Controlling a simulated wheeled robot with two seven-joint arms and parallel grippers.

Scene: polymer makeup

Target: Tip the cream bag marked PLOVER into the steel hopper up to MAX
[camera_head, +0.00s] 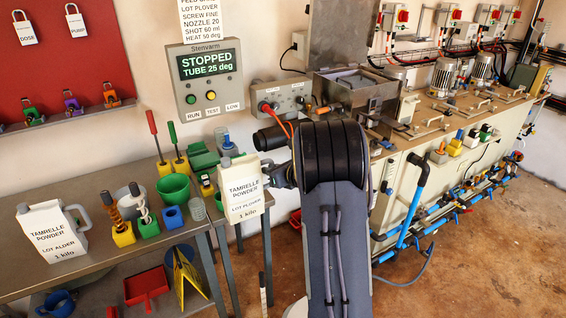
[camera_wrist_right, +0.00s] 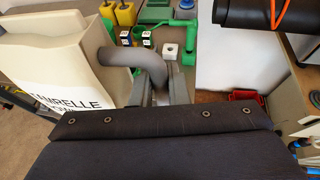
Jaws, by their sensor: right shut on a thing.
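The cream bag marked LOT PLOVER (camera_head: 243,190) is shaped like a jug and hangs upright in the air off the bench's right end. My right gripper (camera_head: 275,176) is shut on its handle, at the bag's right side. The right wrist view shows the bag (camera_wrist_right: 55,70) at left, with its grey curved handle (camera_wrist_right: 128,56) running into the fingers (camera_wrist_right: 160,85). The steel hopper (camera_head: 368,91) stands to the right and farther back, apart from the bag. Its MAX mark cannot be made out. My left gripper is not in view.
A similar jug marked LOT ALDER (camera_head: 52,235) stands on the grey bench (camera_head: 100,268) at left, among a green cup (camera_head: 173,188) and several tools. A display (camera_head: 207,66) reads STOPPED, TUBE 25 deg. A black barrel (camera_head: 270,138) with orange wires sits between bag and hopper.

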